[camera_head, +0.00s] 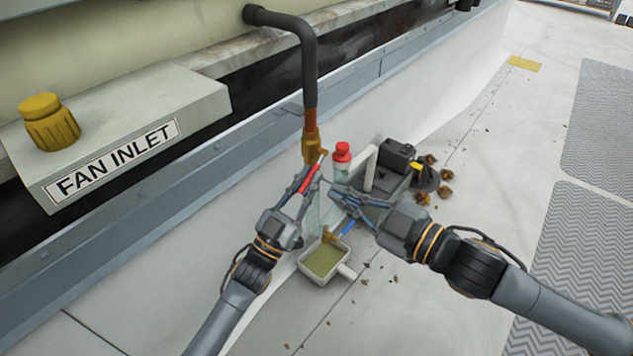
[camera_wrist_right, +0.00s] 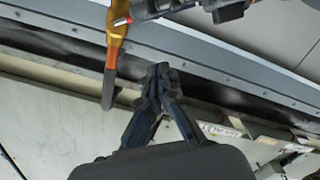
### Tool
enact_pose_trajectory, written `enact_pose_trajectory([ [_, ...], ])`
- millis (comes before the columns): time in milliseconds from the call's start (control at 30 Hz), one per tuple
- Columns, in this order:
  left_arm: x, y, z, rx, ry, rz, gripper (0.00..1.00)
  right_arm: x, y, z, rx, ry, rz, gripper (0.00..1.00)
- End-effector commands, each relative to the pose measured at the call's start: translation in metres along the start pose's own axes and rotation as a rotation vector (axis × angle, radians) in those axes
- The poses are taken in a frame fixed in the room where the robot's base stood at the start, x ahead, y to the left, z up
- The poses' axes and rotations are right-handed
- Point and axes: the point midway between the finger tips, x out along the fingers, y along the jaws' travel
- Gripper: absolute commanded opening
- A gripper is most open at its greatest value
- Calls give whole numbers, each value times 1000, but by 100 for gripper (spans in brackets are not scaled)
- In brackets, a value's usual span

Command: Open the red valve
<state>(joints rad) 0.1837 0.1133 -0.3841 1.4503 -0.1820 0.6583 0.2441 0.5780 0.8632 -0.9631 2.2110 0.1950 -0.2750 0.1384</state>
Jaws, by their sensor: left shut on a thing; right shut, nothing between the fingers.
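The red valve handle (camera_head: 309,179) sits on the brass fitting (camera_head: 311,143) at the lower end of the dark pipe. My left gripper (camera_head: 313,172) is shut on the red handle, and its fingers cover part of it. My right gripper (camera_head: 335,189) is shut and empty, a little to the right of the handle and apart from it. In the right wrist view, the right fingertips (camera_wrist_right: 160,72) are together near the pipe.
A bottle with a red cap (camera_head: 342,151) stands behind the grippers. A blue-handled valve (camera_head: 348,228) is below, by a tray of greenish liquid (camera_head: 308,259). A black pump-like unit (camera_head: 397,153) and dry leaves lie to the right. The FAN INLET box (camera_head: 130,120) is at left.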

Motion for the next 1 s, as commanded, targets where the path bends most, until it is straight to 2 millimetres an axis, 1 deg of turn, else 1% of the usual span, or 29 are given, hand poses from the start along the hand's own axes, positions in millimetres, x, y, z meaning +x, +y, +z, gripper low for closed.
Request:
enact_pose_trajectory([
  [33,-1,1,1,0,-3,1,0,12,1,-1,1,4,2,0],
  [100,-1,1,1,-1,-3,1,0,28,0,-2,0,6,0,0],
  [333,-1,1,1,-1,-3,1,0,76,0,-2,-1,4,0,0],
  [400,-1,1,1,-1,-3,1,0,77,0,13,0,-3,1,0],
  [433,-1,1,1,-1,-3,1,0,78,0,18,1,-3,1,0],
  [600,-1,1,1,-1,-3,1,0,82,0,34,1,0,1,0],
  [767,-1,1,1,-1,-4,1,0,83,0,38,0,2,0,0],
  [1000,-1,1,2,-1,-4,1,0,82,0,38,0,3,0,0],
])
